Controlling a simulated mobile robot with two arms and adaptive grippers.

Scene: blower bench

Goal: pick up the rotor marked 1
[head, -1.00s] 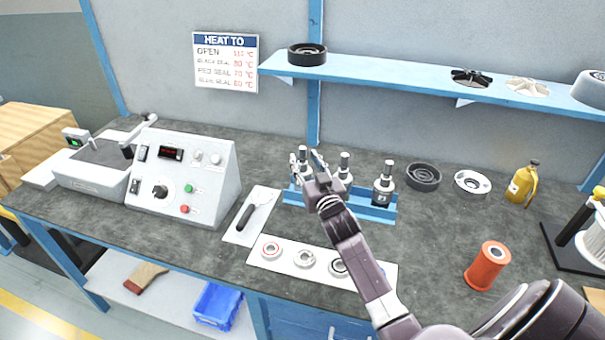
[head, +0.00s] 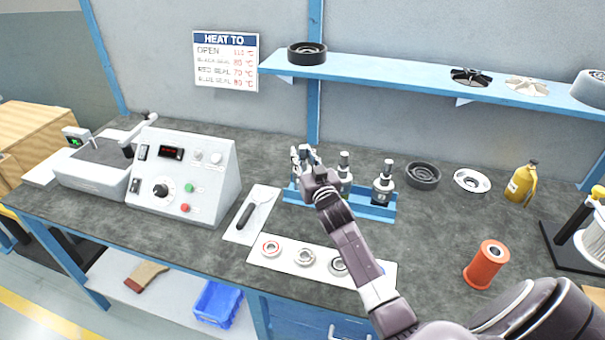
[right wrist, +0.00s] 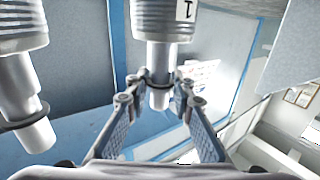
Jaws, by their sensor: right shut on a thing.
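The rotor marked 1 (right wrist: 165,22) is a grey metal cylinder with a white label and a thin shaft. In the right wrist view my right gripper (right wrist: 159,82) is shut on its shaft. In the head view my right gripper (head: 304,154) is at the left end of the blue rack (head: 376,213) and mostly hides this rotor. I cannot tell whether the rotor is clear of the rack. Two other rotors stand upright to the right, one in the middle (head: 344,170) and one at the right (head: 383,184). My left gripper is out of view.
A white strip (head: 385,282) with several bearings lies in front of the rack. A control box (head: 200,160) stands left, and a tool on a white mat (head: 235,234) lies between. A dark ring (head: 423,176) and orange spool (head: 487,265) are right. A blue shelf (head: 400,78) hangs above.

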